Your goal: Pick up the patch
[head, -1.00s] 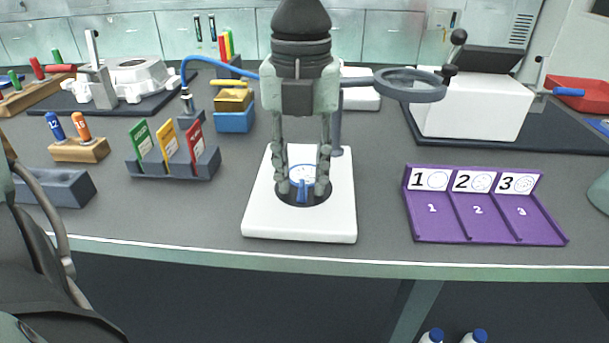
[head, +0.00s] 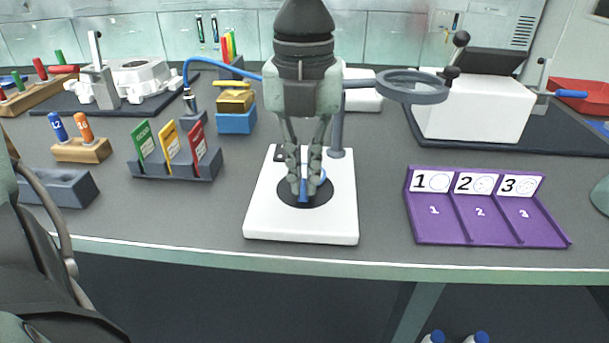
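The patch (head: 304,190) is a small round white-and-blue piece with a blue tab. It lies over the black disc (head: 288,199) on the white base of the magnifier stand (head: 268,222). My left gripper (head: 304,196) reaches down from above over this disc. Its fingers are drawn close together, with the blue tab between their tips. They hide most of the patch, and I cannot see any gap beneath it. My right gripper is not in view.
A purple numbered tray (head: 488,240) lies to the right. A grey card rack (head: 175,170) with green, yellow and red cards stands to the left. Grey bench surface is clear on both sides of the base.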

